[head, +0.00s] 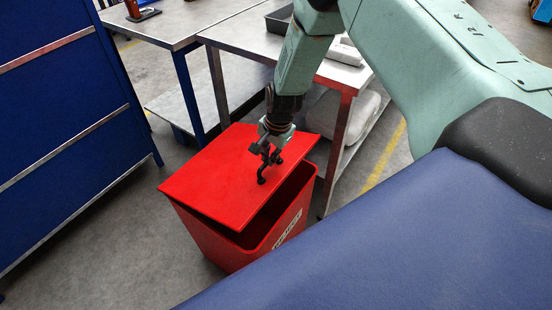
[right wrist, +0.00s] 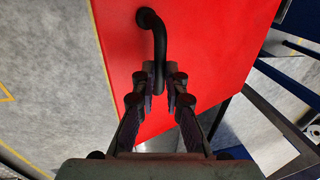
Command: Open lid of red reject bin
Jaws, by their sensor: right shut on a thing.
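The red reject bin (head: 230,245) stands on the floor in the middle of the head view. Its red lid (head: 222,180) is tilted up, with a gap between it and the rim at the front right, where the dark inside shows. My right gripper (head: 264,160) is at the lid's black handle (head: 262,180). In the right wrist view, my right gripper (right wrist: 166,85) is shut on the curved black handle (right wrist: 158,40), with the red lid (right wrist: 210,50) behind it. A label on the bin's front is partly hidden. My left gripper is not in view.
A metal-topped table (head: 250,36) with a red leg stands behind the bin, bearing a grey tray (head: 279,19). Another table (head: 176,22) is at its left. A blue cabinet (head: 60,110) stands at the left, with bare floor between it and the bin.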

